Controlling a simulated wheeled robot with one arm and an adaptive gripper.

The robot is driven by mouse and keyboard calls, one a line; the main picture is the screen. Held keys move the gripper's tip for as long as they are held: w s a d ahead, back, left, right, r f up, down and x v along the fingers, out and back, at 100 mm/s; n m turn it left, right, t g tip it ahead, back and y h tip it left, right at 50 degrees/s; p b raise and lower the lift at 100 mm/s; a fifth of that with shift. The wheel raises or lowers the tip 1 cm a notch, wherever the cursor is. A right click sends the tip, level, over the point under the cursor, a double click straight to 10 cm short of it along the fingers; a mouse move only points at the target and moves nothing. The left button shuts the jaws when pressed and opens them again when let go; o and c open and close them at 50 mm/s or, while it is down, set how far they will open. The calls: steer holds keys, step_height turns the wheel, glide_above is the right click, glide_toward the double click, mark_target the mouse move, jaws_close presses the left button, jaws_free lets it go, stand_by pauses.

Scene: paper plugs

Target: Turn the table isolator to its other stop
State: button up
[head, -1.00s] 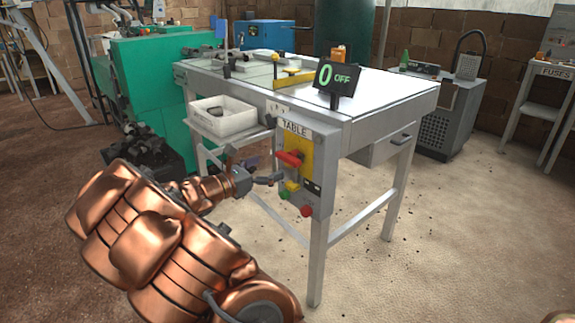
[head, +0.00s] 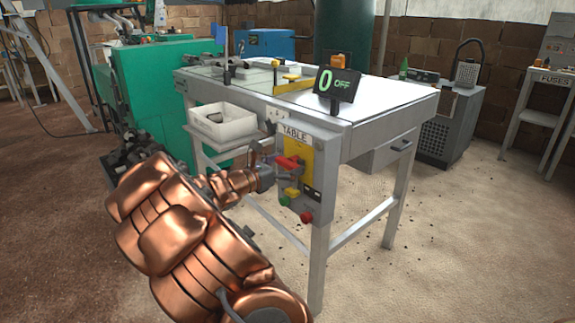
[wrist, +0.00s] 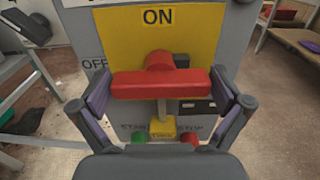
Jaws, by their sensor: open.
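The table isolator has a red bar handle (wrist: 165,84) on a yellow plate (wrist: 205,35); in the head view the handle (head: 288,162) is on the panel under the TABLE label (head: 295,135). The bar lies level, with OFF at its left and ON above it. My gripper (wrist: 162,92) is open, with one finger by each end of the bar. I cannot tell whether either finger touches it. In the head view my gripper (head: 268,160) is at the panel's left side, partly hiding it.
Below the handle are a small yellow block (wrist: 162,124), a green button (wrist: 138,137) and a red button (wrist: 193,140). A white bin (head: 222,122) stands left of the panel. A table leg (head: 319,265) stands below it.

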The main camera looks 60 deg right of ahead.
steer(key=c, duration=0.8)
steer(key=shift+m, duration=0.3)
steer(key=m+b, duration=0.2)
steer(key=m, duration=0.2)
steer(key=shift+s+f+m+b, duration=0.1)
steer(key=shift+m+b, duration=0.2)
steer(key=shift+b, duration=0.05)
steer(key=m+b, duration=0.2)
steer(key=m, duration=0.1)
steer(key=shift+f+m, duration=0.1)
steer(key=shift+m, duration=0.2)
steer(key=m+b, duration=0.4)
steer(key=m, duration=0.1)
steer(key=shift+m+b, duration=1.5)
steer(key=shift+m, duration=0.5)
